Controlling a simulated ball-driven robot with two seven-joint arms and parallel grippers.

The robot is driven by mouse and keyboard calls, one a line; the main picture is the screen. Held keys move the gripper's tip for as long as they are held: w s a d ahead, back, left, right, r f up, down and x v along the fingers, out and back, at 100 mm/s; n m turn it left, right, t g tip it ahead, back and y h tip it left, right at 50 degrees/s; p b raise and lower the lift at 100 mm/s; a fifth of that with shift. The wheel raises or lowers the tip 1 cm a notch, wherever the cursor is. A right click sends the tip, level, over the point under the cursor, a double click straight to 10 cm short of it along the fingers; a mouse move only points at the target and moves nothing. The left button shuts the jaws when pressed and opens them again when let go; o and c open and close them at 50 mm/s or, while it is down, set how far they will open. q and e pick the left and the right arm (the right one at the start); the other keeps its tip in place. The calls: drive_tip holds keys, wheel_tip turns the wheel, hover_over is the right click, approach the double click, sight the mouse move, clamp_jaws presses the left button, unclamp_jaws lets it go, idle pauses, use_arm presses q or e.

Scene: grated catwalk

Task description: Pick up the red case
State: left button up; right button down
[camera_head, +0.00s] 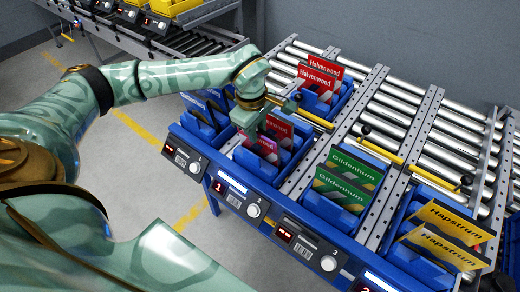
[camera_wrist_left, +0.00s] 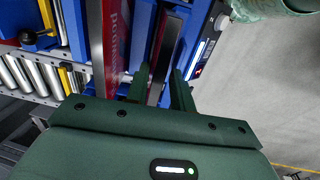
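Two (camera_head: 321,76) are in the rear bin in the head view. Two more, a red one (camera_head: 278,130) and a pinkish one (camera_head: 259,147), are in the front bin. My left gripper (camera_head: 262,122) is at the front bin, pointing down, and partly hides it. Contact cannot be told. My right gripper is not in view.
Green Gildenhum cases (camera_head: 345,182) and yellow Hapstrum cases (camera_head: 445,235) stand in neighbouring blue bins to the right. Metal dividers separate the lanes. Another rack (camera_head: 150,30) stands behind, across open floor.

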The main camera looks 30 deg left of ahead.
use_arm(q)
drive_tip(key=b, duration=0.1)
hover_over(258, 152)
wheel_tip(258, 152, down, 5)
drive_tip(key=shift+r, duration=0.1)
clamp_jaws()
